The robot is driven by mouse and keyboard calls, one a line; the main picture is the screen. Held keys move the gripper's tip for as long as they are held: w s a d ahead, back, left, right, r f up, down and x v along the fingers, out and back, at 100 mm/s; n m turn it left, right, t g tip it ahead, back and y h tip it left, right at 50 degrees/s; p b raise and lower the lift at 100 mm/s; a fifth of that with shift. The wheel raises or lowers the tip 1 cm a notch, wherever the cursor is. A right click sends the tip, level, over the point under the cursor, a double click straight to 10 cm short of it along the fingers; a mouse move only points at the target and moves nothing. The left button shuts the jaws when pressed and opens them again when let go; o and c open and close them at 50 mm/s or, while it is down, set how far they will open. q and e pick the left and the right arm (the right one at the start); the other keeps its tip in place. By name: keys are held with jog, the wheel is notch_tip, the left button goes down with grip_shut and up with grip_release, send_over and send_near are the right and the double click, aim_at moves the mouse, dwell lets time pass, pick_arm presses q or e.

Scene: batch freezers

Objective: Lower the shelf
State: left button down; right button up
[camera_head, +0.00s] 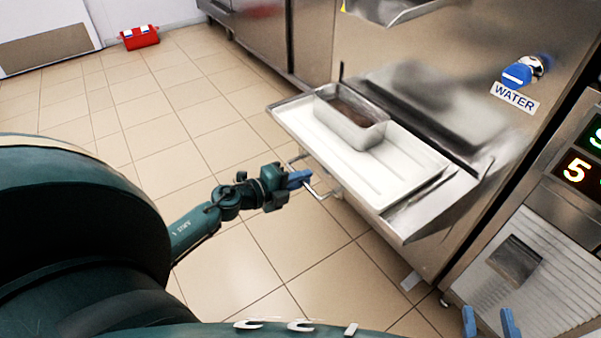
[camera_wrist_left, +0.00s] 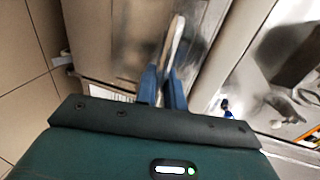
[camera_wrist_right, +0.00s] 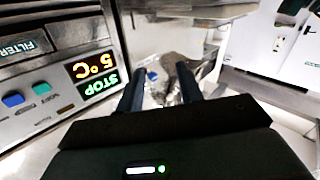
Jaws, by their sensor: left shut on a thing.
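The shelf (camera_head: 398,183) sticks out from the front of the steel machine, with a pale top and metal rim. It looks roughly level. A looped metal handle (camera_head: 327,192) hangs at its near left side. My left gripper (camera_head: 306,178) is at this handle, its blue fingers shut on the bar; in the left wrist view the fingers (camera_wrist_left: 164,85) close around a metal bar (camera_wrist_left: 174,42). My right gripper (camera_head: 490,322) is at the bottom right, empty, its fingers apart; its open fingers (camera_wrist_right: 160,95) also show in the right wrist view.
A rectangular metal pan (camera_head: 352,118) with brown contents stands on the shelf. A blue water knob (camera_head: 517,76) is on the machine. A panel with lit digits (camera_head: 585,165) is at the right. A red box (camera_head: 139,37) lies far off. The tiled floor left is clear.

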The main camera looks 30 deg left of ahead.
pick_arm(q)
notch_tip(320, 180, down, 7)
jog(key=b, duration=0.4)
jog(key=shift+f, duration=0.15)
pick_arm(e)
jog(key=shift+s+a+r+t+y, duration=0.1)
jog(key=shift+a+t+y, duration=0.65)
jog(key=shift+y, duration=0.25)
pick_arm(q)
jog(key=shift+s, duration=0.1)
jog(key=c, duration=1.6)
grip_release()
jog(key=shift+f, duration=0.1)
jog(key=shift+c, duration=0.2)
